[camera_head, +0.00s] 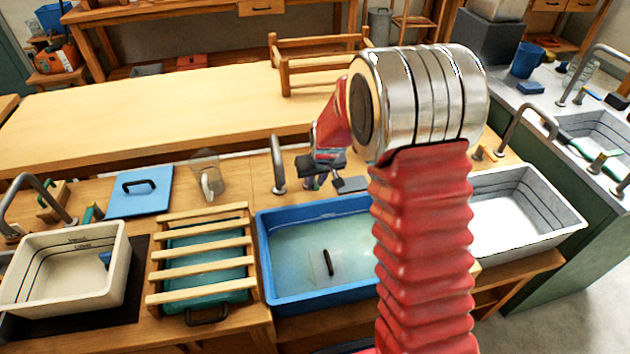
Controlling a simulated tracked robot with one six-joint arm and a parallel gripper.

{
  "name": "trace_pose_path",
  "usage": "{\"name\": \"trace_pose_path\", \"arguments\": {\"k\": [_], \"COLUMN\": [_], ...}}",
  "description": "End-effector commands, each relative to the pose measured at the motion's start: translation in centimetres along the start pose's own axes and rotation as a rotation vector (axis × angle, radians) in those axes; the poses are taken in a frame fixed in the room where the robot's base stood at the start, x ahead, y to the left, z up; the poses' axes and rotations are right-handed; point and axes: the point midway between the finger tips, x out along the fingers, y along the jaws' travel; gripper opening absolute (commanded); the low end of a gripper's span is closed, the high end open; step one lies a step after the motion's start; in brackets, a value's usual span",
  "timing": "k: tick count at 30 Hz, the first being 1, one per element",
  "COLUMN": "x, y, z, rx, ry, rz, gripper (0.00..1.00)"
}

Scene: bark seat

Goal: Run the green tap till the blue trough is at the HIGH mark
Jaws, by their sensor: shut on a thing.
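The blue trough (264,262) stands at the middle front, with pale, cloudy water (300,258) in it. A small black handle (328,262) shows in the water. I cannot make out a HIGH mark on the trough, and my arm hides its right part. A grey spout (278,165) curves up behind the trough's back left rim; no stream shows clearly. My gripper (318,180) is behind the trough's back rim, right of the spout. It is shut on what seems to be a tap handle, mostly hidden by the jaws; its colour cannot be told.
A cream trough (125,260) stands left, with a green tap handle (92,212) behind it. A slatted wooden rack (200,270) lies between the troughs. A white trough (575,226) stands right. A clear jug (207,180) and a blue board (140,192) are behind.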

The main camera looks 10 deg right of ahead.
Motion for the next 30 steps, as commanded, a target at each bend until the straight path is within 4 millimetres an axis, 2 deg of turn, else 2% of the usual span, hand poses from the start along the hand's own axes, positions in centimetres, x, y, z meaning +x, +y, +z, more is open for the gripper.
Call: {"name": "trace_pose_path", "arguments": {"k": [30], "x": [0.2], "y": [2.5], "z": [-0.2], "rx": [-0.295], "ry": [-0.001], "rz": [-0.123], "gripper": [0.00]}}
